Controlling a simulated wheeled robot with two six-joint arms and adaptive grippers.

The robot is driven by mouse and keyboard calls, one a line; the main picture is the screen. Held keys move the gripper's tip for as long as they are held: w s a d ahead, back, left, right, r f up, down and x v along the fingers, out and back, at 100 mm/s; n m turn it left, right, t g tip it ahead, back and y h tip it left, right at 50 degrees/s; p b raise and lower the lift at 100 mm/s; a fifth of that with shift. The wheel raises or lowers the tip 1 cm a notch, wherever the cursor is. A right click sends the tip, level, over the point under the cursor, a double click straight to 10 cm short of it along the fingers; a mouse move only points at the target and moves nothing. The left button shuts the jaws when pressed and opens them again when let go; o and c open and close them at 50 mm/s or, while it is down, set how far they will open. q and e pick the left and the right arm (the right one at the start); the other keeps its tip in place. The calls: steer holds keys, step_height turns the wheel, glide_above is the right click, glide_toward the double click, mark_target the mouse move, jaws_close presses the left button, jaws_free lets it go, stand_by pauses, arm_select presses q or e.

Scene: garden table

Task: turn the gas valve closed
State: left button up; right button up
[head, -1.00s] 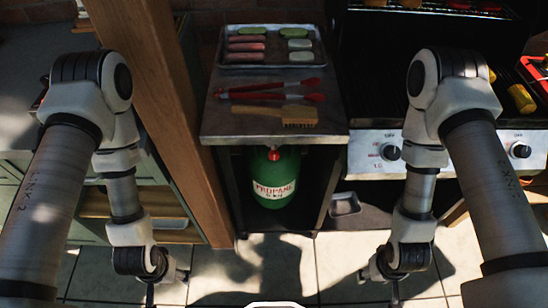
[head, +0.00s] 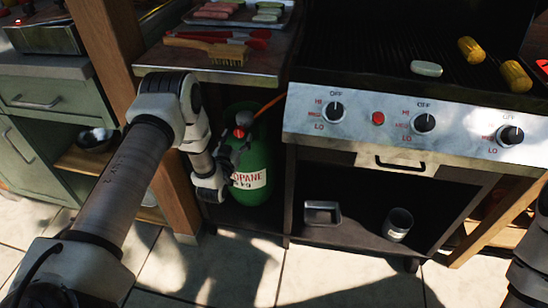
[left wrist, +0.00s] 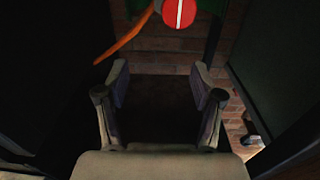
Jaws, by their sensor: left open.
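The gas valve is a red knob (head: 244,118) on top of the green propane tank (head: 262,160), which stands in the open cabinet bay under the side table. In the left wrist view the red knob (left wrist: 179,12) has a white stripe and is cut by the top edge. My left gripper (head: 236,147) is at the upper left of the tank, just below the knob in the picture. In the left wrist view its fingers (left wrist: 160,82) are apart with nothing between them, and the knob lies beyond them. Only part of my right arm shows, at the right edge.
An orange hose (head: 270,104) runs from the tank top toward the grill; it also shows in the wrist view (left wrist: 125,42). A wooden post (head: 165,190) stands left of the bay. The side table (head: 270,68) overhangs the tank. The grill's control panel (head: 455,130) is to the right.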

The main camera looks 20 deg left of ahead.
mark_target(238, 133)
arm_select(q)
step_height(238, 133, down, 5)
steer(key=a+b, duration=0.2)
steer(key=x, duration=0.2)
steer(key=b+x, duration=0.1)
steer(key=x, duration=0.3)
steer(key=shift+w+a+r+b, duration=0.1)
steer(key=shift+w+r+b, duration=0.15)
steer(key=shift+r+b, duration=0.05)
steer(key=shift+w+r+n+y, duration=0.1)
steer(key=shift+w+n+y, duration=0.2)
steer(key=shift+w, duration=0.05)
steer(key=c, duration=1.1)
arm_select(e)
step_height(238, 133, down, 5)
steer(key=shift+a+f, duration=0.1)
steer(key=shift+f, duration=0.1)
